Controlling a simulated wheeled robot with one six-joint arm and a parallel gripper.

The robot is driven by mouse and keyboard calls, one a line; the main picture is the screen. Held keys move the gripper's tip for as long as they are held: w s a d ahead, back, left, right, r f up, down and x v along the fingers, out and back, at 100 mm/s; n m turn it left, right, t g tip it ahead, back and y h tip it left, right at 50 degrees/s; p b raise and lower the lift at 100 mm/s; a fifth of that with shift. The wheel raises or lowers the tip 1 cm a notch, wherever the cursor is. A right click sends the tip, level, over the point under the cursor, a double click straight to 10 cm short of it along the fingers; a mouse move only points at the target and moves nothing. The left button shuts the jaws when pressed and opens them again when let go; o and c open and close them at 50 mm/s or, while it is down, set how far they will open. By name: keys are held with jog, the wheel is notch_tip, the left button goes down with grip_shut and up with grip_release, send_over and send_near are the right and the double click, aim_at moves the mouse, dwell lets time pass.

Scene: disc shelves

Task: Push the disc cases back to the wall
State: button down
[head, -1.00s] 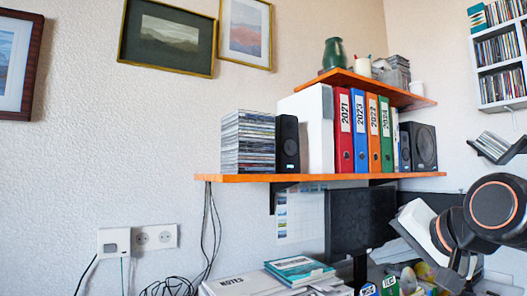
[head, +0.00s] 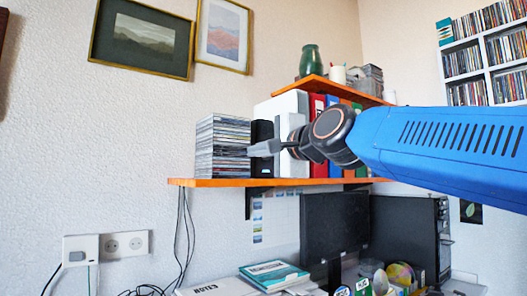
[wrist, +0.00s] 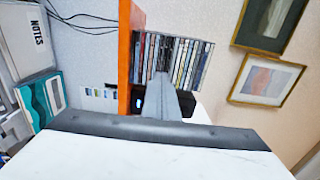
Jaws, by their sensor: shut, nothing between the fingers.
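A tall stack of disc cases (head: 222,148) stands at the left end of the orange lower shelf (head: 235,183). It also shows in the wrist view (wrist: 172,58), turned on its side, with spines facing me. My gripper (head: 251,150) is shut and empty. It reaches in from the right at the height of the stack's lower half, its tip in front of the stack's right edge. In the wrist view my shut fingers (wrist: 165,82) point at the cases and cover a little of them. I cannot tell whether they touch. The stack's back and the wall gap are hidden.
A black speaker (head: 262,137) stands just right of the stack, partly behind my gripper. A white box (head: 285,108) and coloured binders (head: 318,102) follow, partly hidden by my arm. An upper shelf (head: 340,90) holds a green vase (head: 310,60). Air left of the stack is clear.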

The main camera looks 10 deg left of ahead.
aim_at(233, 155)
jog(key=x, duration=0.9)
jog(key=shift+w+a, duration=0.1)
jog(key=x, duration=1.3)
jog(key=shift+f, duration=0.1)
